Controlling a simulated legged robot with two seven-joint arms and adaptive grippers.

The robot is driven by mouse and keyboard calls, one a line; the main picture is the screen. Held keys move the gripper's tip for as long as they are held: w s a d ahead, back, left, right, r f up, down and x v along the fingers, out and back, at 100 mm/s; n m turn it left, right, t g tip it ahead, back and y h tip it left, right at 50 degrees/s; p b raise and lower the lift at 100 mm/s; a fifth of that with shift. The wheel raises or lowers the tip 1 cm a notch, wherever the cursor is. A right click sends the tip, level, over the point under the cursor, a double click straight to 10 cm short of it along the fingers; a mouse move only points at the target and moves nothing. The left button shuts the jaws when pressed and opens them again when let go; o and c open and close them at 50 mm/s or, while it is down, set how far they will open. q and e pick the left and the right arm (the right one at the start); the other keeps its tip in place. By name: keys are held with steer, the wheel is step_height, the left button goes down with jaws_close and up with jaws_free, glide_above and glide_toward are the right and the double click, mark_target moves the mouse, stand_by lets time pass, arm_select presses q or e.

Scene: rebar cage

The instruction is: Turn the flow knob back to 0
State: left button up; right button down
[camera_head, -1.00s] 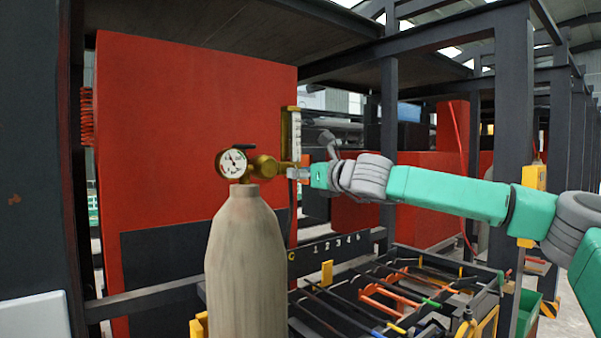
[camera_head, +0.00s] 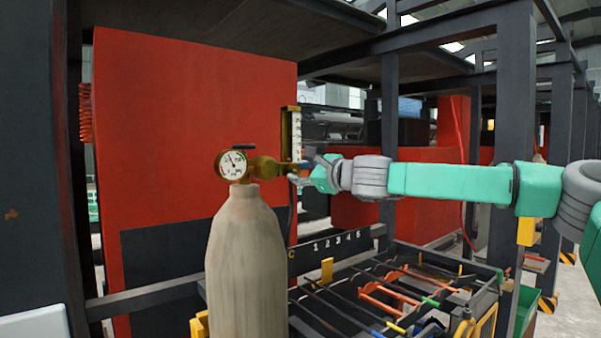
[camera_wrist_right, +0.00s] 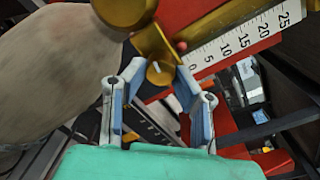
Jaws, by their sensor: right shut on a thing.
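The flow knob (camera_wrist_right: 159,74) is a small brass knob with a pale line on its face, below the flowmeter. My right gripper (camera_head: 303,174) comes in from the right in the head view. In the right wrist view its two fingers (camera_wrist_right: 158,82) sit either side of the knob, shut on it. The flowmeter scale (camera_wrist_right: 235,42) is white, marked 0 to 25; a small red ball (camera_wrist_right: 181,46) shows near its 0 end. The brass regulator (camera_head: 263,167) with its round gauge (camera_head: 232,165) sits atop the grey cylinder (camera_head: 246,262). My left gripper is not in view.
A large red panel (camera_head: 190,120) stands behind the cylinder. A rack (camera_head: 400,290) with rods and coloured tools lies at the lower right. Dark steel posts (camera_head: 515,90) stand on the right, and a dark post (camera_head: 30,150) stands close on the left.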

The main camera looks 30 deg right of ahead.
steer(key=n, duration=0.4)
steer(key=shift+r+n+h, duration=0.3)
steer(key=shift+r, duration=0.1)
steer(key=n, duration=0.3)
steer(key=shift+f, duration=0.15)
steer(key=n, duration=0.4)
steer(key=shift+a+f+n+b, duration=0.15)
steer(key=shift+f+n+b, duration=0.05)
steer(key=shift+n+b, duration=0.15)
steer(key=shift+f+n+h+b, duration=0.1)
steer(key=shift+n+h+b, duration=0.25)
steer(key=shift+n, duration=1.1)
steer(key=c, duration=1.3)
jaws_free()
